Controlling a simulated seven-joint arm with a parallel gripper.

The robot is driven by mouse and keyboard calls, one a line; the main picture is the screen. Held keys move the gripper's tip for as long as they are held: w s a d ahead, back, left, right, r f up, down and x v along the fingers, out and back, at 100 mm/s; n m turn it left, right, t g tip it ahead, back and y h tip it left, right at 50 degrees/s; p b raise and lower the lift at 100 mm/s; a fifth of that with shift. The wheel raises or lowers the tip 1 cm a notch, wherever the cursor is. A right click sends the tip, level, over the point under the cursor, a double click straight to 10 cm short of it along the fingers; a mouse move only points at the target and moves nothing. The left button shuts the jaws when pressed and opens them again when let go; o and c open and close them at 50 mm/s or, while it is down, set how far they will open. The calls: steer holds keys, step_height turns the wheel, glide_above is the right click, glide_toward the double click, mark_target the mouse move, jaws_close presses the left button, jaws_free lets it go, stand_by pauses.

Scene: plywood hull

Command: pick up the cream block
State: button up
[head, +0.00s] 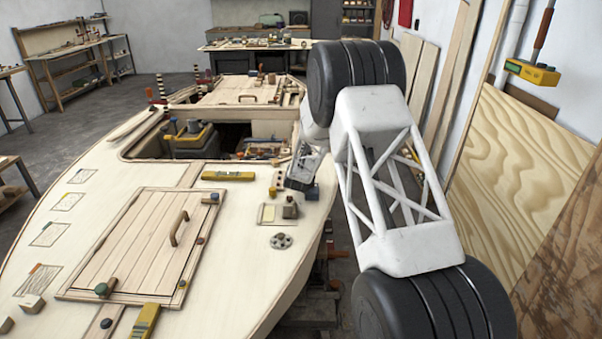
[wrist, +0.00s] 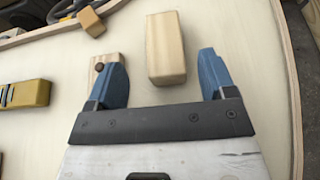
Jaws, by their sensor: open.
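The cream block (wrist: 165,45) is a pale, oblong wooden block lying on the light plywood deck. In the wrist view it stands ahead of my gripper (wrist: 160,62), and its near end shows between the two blue fingertips. The fingers are spread apart with a gap on each side of the block, and nothing is held. I cannot tell how far the fingertips are above the deck. In the head view my gripper (head: 301,184) is low over the right side of the hull, and I cannot make out the cream block for certain there.
A wooden piece with a dark knob (wrist: 98,66) is partly behind the left finger. A tan block (wrist: 92,22) lies farther left, and a yellow level (wrist: 25,94) lies at the left. The deck's raised edge (wrist: 291,85) runs along the right. An open hatch (head: 233,131) lies beyond.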

steer(key=shift+w+f, duration=0.1)
steer(key=shift+w, duration=0.05)
steer(key=shift+d+x, duration=0.15)
steer(key=shift+x, duration=0.55)
steer(key=shift+d+x, duration=0.1)
steer(key=shift+x, duration=1.6)
steer(key=shift+c, duration=0.4)
steer(key=c, duration=0.9)
